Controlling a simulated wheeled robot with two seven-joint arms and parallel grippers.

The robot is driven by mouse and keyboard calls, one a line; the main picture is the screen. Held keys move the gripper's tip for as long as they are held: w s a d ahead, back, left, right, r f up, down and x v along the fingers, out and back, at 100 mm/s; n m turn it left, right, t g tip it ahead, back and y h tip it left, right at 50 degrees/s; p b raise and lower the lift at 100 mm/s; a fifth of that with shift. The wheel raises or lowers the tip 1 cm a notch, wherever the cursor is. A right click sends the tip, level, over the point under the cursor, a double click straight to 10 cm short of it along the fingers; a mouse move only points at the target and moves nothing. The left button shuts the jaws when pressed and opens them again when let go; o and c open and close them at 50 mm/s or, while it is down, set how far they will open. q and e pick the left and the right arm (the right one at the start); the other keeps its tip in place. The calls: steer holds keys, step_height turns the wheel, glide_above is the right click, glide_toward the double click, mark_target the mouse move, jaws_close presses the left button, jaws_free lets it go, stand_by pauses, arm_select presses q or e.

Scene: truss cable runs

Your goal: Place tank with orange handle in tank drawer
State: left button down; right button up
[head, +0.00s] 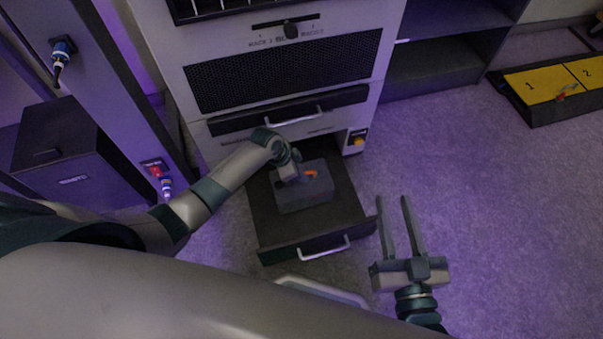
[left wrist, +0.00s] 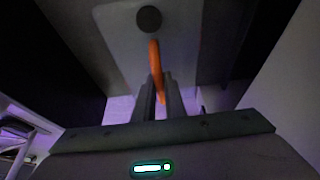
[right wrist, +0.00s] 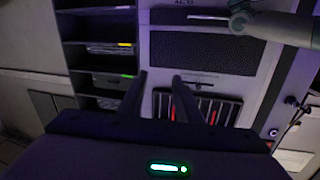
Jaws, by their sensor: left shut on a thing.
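The tank (head: 304,193) is a dark grey box with an orange handle (head: 311,174). It is in the open tank drawer (head: 351,205), inside the drawer walls; whether it rests on the drawer floor I cannot tell. My left gripper (head: 294,175) is over the tank. In the left wrist view, my left gripper (left wrist: 154,98) is shut on the orange handle (left wrist: 155,66), with the pale tank top (left wrist: 120,35) beyond. My right gripper (head: 388,228) is open and empty, to the right of the drawer front; it also shows in the right wrist view (right wrist: 160,80).
The drawer front has a silver bar (head: 326,249). A closed drawer (head: 235,122) and a vent grille (head: 285,75) are above. A black cabinet (head: 75,150) stands left. A floor tray with yellow panels (head: 535,86) lies right. The floor at right (head: 500,210) is clear.

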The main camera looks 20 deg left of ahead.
steer(key=shift+r, duration=0.1)
arm_select(q)
steer(key=c, duration=2.2)
jaws_free()
steer(key=shift+f, duration=0.1)
steer(key=o, duration=0.4)
arm_select(e)
steer(key=shift+r, duration=0.1)
